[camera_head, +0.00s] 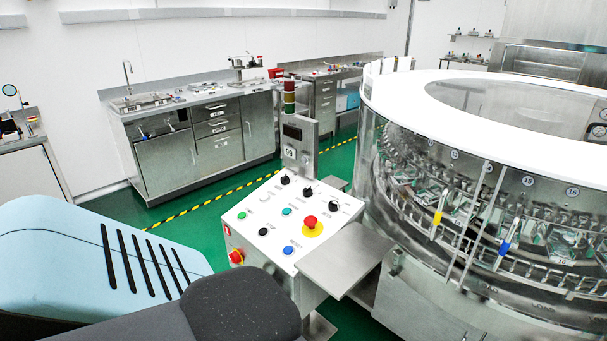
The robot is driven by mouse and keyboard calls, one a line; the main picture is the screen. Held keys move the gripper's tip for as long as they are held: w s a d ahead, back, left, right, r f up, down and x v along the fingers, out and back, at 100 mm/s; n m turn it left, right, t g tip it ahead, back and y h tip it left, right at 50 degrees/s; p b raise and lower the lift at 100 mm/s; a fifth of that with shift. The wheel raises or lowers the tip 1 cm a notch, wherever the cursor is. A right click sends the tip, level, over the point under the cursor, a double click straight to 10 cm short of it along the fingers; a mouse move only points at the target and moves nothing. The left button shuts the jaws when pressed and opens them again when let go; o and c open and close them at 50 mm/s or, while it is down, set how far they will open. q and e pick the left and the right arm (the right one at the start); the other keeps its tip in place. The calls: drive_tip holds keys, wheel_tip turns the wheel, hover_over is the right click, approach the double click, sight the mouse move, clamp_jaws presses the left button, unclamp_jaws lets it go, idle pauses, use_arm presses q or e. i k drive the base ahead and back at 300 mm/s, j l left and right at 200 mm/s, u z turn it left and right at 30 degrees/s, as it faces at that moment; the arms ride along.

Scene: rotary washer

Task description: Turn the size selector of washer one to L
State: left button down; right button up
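A white control panel (268,204) stands tilted in front of the large round rotary washer (410,88). Three black selector knobs sit along its upper edge: a left knob (285,180), a middle knob (307,191) and a right knob (334,206). Their labels are too small to read, so I cannot tell which is the size selector or where it points. Below them are a red emergency button on a yellow disc (310,223), a blue button (288,250) and several other buttons. Neither of my grippers shows.
A flat metal shelf (345,262) juts out right of the panel. A signal post (290,98) rises behind the panel. Steel counters with a sink (190,150) line the back wall. Green floor (205,207) with yellow-black tape lies between.

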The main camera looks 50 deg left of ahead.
sight(285, 180)
drive_tip(key=u, duration=1.8)
